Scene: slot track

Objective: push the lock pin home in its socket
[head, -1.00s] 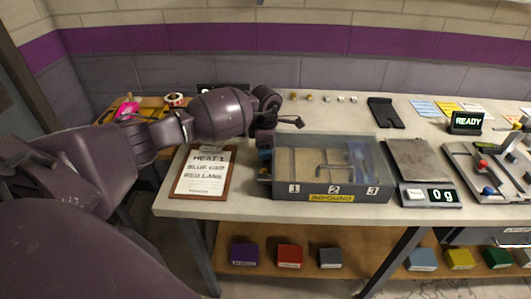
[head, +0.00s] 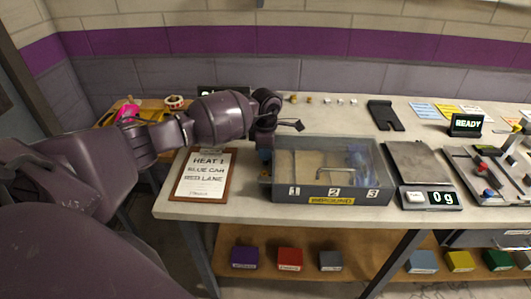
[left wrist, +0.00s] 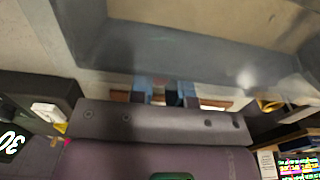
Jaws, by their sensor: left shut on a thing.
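The clear-lidded grey impound box (head: 330,190), with bays marked 1, 2 and 3, stands near the front edge of the bench. My left gripper (head: 265,156) is low at the box's left side, between it and the clipboard. In the left wrist view the blue-tipped fingers (left wrist: 160,94) are shut on a small dark thing against the box wall, which I take to be the lock pin. The pin and its socket are mostly hidden by the fingers, so I cannot tell how deep the pin sits. My right gripper is not in view.
A clipboard (head: 203,174) lies just left of the box. A scale (head: 430,198) reading 0 g stands close on its right. Several small weights and a black bracket (head: 385,115) lie behind. The bench front left of the clipboard is clear.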

